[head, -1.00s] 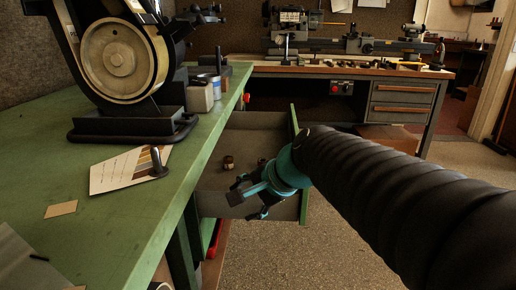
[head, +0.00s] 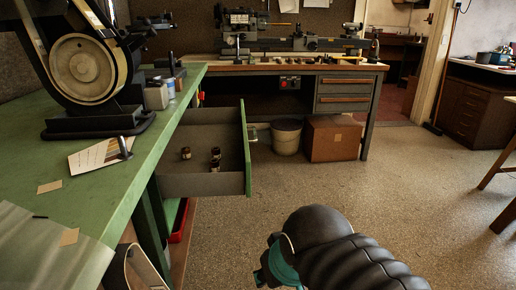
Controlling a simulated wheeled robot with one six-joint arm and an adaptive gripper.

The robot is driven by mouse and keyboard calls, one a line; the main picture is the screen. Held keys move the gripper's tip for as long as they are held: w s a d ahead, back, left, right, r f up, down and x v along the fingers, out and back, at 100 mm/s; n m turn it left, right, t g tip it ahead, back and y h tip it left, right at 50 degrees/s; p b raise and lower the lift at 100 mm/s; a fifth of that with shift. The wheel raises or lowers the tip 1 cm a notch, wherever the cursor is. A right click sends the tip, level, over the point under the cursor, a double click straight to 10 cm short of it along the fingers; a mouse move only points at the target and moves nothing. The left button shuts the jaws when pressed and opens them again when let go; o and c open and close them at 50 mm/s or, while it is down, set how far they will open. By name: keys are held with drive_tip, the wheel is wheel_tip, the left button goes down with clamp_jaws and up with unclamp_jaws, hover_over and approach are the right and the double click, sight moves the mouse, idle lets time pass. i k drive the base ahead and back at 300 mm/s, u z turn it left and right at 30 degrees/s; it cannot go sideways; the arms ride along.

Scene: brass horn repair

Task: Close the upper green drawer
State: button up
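The upper green drawer (head: 247,150) is pulled well out of the green workbench (head: 120,190), with its green front facing right. Several small dark jars or fittings stand inside on its grey floor. My gripper (head: 262,277) is low at the bottom edge of the head view, in front of and below the drawer, apart from it.
A belt grinder (head: 85,75), small containers (head: 155,96) and a card (head: 100,155) are on the bench. A bucket (head: 286,136) and a brown box (head: 332,138) stand on the floor behind the drawer. The floor to the right is open.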

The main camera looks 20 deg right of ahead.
sight(199, 130)
drive_tip(key=z, duration=1.65)
drive_tip(key=i, duration=1.25)
drive_tip(key=u, duration=2.15)
